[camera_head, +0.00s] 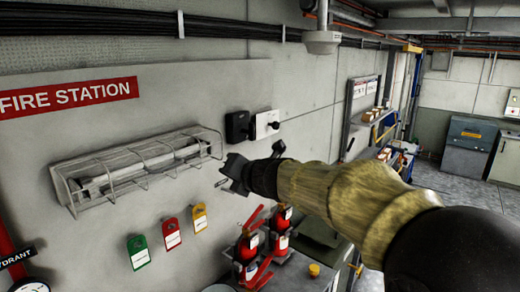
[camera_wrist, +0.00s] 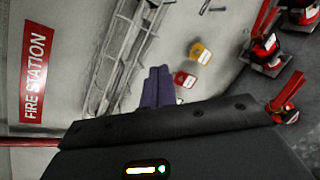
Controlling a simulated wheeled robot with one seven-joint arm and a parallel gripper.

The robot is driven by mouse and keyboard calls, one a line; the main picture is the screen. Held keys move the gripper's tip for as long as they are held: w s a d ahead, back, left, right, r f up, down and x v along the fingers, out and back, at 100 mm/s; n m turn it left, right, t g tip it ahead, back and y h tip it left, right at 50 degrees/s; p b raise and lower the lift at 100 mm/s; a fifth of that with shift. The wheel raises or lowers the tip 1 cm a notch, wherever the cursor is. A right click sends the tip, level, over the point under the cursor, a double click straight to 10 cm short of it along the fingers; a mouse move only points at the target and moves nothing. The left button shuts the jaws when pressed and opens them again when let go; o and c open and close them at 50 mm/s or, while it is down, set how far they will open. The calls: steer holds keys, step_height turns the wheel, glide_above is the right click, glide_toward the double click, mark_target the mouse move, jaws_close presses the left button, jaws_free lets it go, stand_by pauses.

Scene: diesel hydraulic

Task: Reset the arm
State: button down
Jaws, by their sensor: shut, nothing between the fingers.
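My arm reaches in from the lower right in the head view, stretched out toward the wall with the fire station sign. My gripper (camera_head: 231,172) is at its far end, in front of the wall, right of the caged lamp and above the fire extinguishers. In the wrist view, my gripper's fingers (camera_wrist: 158,88) are together, with nothing between them. How far the fingertips are from the wall I cannot tell.
The caged lamp (camera_head: 140,172), the black switch box (camera_head: 237,126) and green (camera_head: 138,251), red (camera_head: 172,233) and yellow (camera_head: 199,217) tags are on the wall. Open floor (camera_head: 455,195) lies at the right, before a grey cabinet (camera_head: 468,148).

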steer(key=s+d+f+m+g+h+b, duration=0.15)
steer(key=s+d+f+m+h, duration=0.25)
steer(key=d+f+m, duration=0.65)
steer(key=s+d+f+m+g+h+b, duration=0.1)
steer(key=s+d+f+m+h+b, duration=0.2)
steer(key=d+f+m, duration=0.7)
steer(key=s+d+f+m+g, duration=0.1)
steer(key=s+f+m+g, duration=0.2)
steer(key=s+f+m, duration=0.4)
steer(key=s+d+f+m+g+h+b, duration=0.1)
steer(key=s+d+f+m+g, duration=0.1)
steer(key=s+f+m, duration=0.5)
steer(key=s+g, duration=0.1)
steer(key=s, duration=0.2)
steer(key=shift+d+f+h, duration=0.3)
steer(key=shift+g, duration=0.25)
